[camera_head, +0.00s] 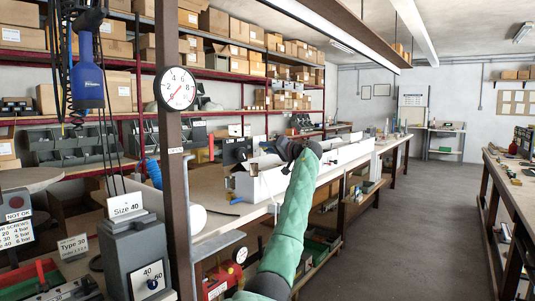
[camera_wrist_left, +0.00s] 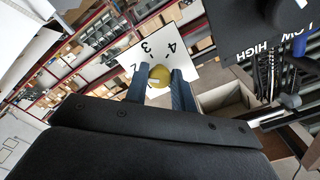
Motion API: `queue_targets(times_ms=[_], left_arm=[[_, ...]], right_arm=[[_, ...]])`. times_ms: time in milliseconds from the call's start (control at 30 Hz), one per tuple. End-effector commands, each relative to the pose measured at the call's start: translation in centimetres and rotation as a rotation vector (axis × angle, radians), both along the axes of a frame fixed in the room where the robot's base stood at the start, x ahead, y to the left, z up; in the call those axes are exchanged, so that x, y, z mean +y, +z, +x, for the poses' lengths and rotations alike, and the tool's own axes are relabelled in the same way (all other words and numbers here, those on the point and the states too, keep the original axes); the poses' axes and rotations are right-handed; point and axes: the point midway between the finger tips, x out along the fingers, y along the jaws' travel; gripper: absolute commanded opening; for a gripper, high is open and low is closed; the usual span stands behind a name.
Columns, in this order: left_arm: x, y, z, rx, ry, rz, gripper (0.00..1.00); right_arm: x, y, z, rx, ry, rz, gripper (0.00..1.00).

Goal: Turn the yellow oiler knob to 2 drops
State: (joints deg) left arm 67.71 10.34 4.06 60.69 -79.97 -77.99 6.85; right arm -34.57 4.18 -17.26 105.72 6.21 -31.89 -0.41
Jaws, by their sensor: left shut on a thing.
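In the left wrist view the round yellow oiler knob (camera_wrist_left: 160,75) sits in front of a white number plate (camera_wrist_left: 128,50). The 3 and 4 on the plate read clearly; the lower numbers are partly hidden by a finger. A small pale mark shows on the knob, but I cannot tell which number it points at. My left gripper (camera_wrist_left: 161,86) has its two blue-grey fingers on either side of the knob, shut on it. In the head view my left gripper (camera_head: 291,151) is at the end of the green-sleeved arm, over the bench; the knob cannot be made out there. My right gripper is out of view.
A dark panel marked LOW and HIGH (camera_wrist_left: 265,25) is close to the right of the knob. An open cardboard box (camera_wrist_left: 225,100) lies below it. In the head view a post with a gauge (camera_head: 178,89) stands left of my arm. The aisle floor (camera_head: 400,220) is clear.

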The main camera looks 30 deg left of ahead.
Motion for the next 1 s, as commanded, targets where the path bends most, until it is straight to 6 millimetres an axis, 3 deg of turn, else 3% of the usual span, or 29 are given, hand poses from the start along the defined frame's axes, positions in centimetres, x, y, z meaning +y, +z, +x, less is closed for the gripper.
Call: queue_targets(times_ms=[400,967,1000], left_arm=[[0.0,-0.4,0.1,-0.197,0.001,-0.017,0.02],[0.0,-0.2,0.1,-0.23,0.001,-0.02,0.02],[0.0,-0.2,0.1,-0.23,0.001,-0.02,0.27]], right_arm=[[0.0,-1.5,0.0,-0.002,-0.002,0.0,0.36],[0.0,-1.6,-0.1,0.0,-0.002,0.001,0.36],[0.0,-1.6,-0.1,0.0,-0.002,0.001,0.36]])
